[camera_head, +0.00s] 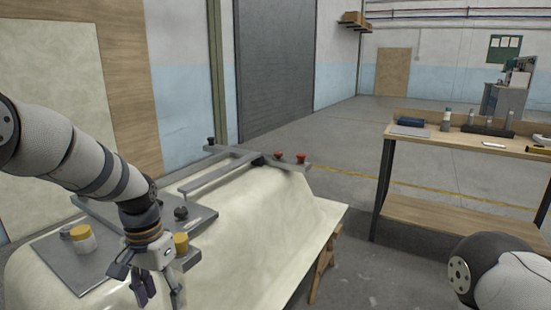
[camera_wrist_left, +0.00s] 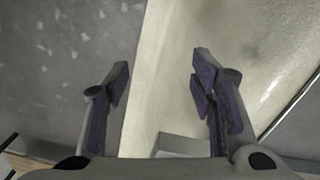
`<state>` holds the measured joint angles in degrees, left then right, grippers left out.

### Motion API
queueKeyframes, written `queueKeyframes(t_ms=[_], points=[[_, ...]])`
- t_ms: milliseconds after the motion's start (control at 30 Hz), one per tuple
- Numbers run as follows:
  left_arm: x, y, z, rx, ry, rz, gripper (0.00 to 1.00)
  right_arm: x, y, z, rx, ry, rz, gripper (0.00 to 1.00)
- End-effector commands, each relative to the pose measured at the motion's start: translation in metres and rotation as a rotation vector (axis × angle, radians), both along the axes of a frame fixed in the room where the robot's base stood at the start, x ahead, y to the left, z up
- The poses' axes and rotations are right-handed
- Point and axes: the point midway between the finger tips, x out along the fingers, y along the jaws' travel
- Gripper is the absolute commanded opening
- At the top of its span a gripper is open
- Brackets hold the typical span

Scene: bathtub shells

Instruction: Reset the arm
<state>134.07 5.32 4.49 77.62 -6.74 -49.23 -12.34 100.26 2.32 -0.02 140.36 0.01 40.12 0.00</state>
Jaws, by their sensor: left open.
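My left arm (camera_head: 85,165) comes in from the left and reaches down over the near part of the pale bathtub shell (camera_head: 250,235). My left gripper (camera_head: 158,292) points down, with its purple-padded fingers apart. In the left wrist view the left gripper (camera_wrist_left: 160,82) is open with nothing between the fingers. Behind the fingers there are grey floor and a pale shell surface (camera_wrist_left: 165,60). Part of my right arm (camera_head: 490,272) shows at the lower right; its gripper is out of view.
A grey metal frame (camera_head: 215,178) with red knobs (camera_head: 300,158) lies on the shell. A jar with a yellow lid (camera_head: 82,240) stands on a grey plate (camera_head: 55,258); another yellow lid (camera_head: 181,243) is beside the gripper. A workbench (camera_head: 455,140) stands at right, with open floor between.

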Motion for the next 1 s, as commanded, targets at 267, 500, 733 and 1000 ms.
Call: queueKeyframes(t_ms=[267,500,733,1000], points=[[-0.195,-0.015,-0.189,-0.014,0.101,0.147,0.51,0.000,0.000,0.000,0.000,0.001,0.001,0.54],[-0.367,-0.007,-0.204,0.039,0.143,0.276,0.51,0.000,0.000,0.000,0.000,0.000,0.001,0.54],[-0.400,-0.004,-0.192,0.057,0.141,0.301,0.51,0.000,0.000,0.000,0.000,0.000,0.001,0.54],[-0.400,-0.004,-0.192,0.057,0.141,0.301,0.51,0.000,0.000,0.000,0.000,0.000,0.001,0.54]])
